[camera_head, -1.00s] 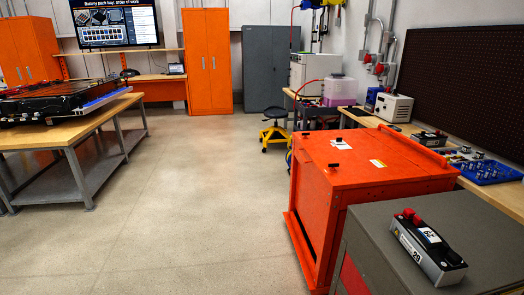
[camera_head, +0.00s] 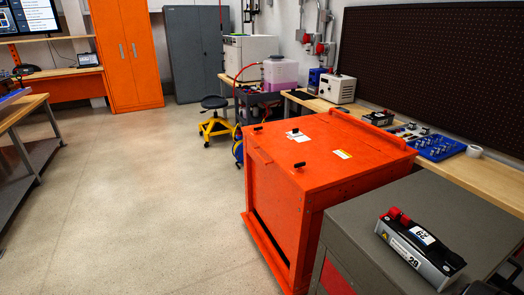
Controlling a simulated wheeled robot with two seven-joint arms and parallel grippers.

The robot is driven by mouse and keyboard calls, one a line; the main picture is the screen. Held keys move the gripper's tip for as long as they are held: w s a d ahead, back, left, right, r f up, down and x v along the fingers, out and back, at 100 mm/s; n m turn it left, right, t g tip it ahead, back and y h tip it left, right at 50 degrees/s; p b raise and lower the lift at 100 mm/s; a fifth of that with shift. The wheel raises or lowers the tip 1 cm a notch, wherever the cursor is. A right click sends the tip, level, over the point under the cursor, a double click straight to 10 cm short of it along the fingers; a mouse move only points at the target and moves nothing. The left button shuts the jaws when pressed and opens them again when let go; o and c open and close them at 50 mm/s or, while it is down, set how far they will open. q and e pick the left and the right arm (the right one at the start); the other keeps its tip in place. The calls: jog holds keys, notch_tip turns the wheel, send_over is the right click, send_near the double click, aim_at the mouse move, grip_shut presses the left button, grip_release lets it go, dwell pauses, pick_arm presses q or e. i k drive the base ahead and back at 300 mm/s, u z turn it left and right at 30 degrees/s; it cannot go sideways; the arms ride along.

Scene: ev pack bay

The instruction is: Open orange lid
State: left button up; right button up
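The orange lid (camera_head: 325,150) lies flat and closed on top of a large orange box (camera_head: 275,215), right of centre. Small black knobs or latches, white labels and a raised orange bar along its far right edge show on the lid. The front of the box faces the open floor on the left and has a dark slot low down. What is inside the box is hidden. Neither of my grippers can be made out in the head view. A small dark shape at the bottom right edge is too cut off to identify.
A grey cabinet (camera_head: 405,215) stands against the box's near right side, with a black and silver module (camera_head: 420,247) on top. A wooden bench (camera_head: 480,178) with a blue tray (camera_head: 438,147) runs behind. A yellow stool (camera_head: 214,120) stands beyond. The floor (camera_head: 130,200) left is clear.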

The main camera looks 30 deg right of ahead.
aim_at(332, 156)
jog(key=z, duration=0.6)
jog(key=i, duration=0.75)
jog(key=z, duration=0.85)
